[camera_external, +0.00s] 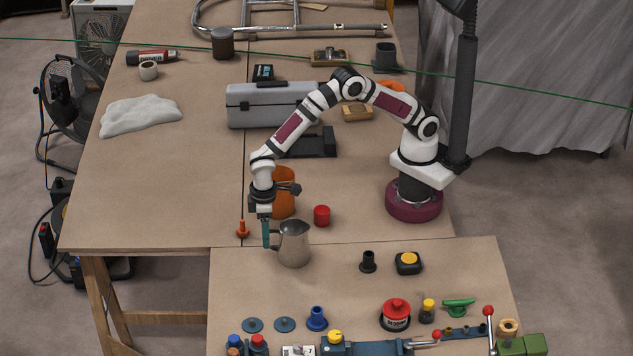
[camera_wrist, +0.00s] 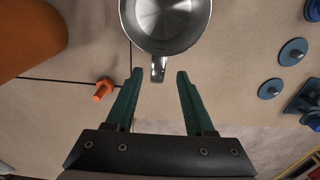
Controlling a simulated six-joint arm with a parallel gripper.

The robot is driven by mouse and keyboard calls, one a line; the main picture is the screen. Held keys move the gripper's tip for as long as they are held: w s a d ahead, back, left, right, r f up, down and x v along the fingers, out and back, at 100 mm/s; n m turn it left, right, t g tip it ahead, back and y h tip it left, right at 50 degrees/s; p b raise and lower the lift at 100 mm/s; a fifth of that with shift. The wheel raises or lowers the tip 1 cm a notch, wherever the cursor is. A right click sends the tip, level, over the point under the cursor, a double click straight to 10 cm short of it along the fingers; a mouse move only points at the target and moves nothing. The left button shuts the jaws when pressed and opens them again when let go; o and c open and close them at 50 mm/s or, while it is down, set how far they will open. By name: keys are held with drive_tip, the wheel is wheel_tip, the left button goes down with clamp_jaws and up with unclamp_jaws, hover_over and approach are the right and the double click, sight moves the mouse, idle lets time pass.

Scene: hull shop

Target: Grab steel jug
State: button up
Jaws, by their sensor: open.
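The steel jug (camera_external: 294,246) stands upright on the near table board, its handle on the left side in the external view. In the wrist view the jug (camera_wrist: 165,22) is at the top, seen from above into its empty inside, cut off by the frame edge. Its handle (camera_wrist: 158,70) points down toward my gripper (camera_wrist: 158,76). The two green fingers are apart, one on each side of the handle's end, with nothing held. In the external view my gripper (camera_external: 267,236) points down just left of the jug's handle.
An orange container (camera_external: 285,193) stands behind the jug, partly behind my gripper. A small orange piece (camera_external: 243,229) is to the left, a red cylinder (camera_external: 322,215) to the right. A black piece (camera_external: 368,262) and a yellow-topped box (camera_external: 408,262) stand farther right. Blue discs (camera_external: 284,324) lie in front.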

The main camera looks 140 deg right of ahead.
drive_tip(key=f, duration=0.4)
drive_tip(key=shift+d+f, duration=0.25)
clamp_jaws()
idle(1.0)
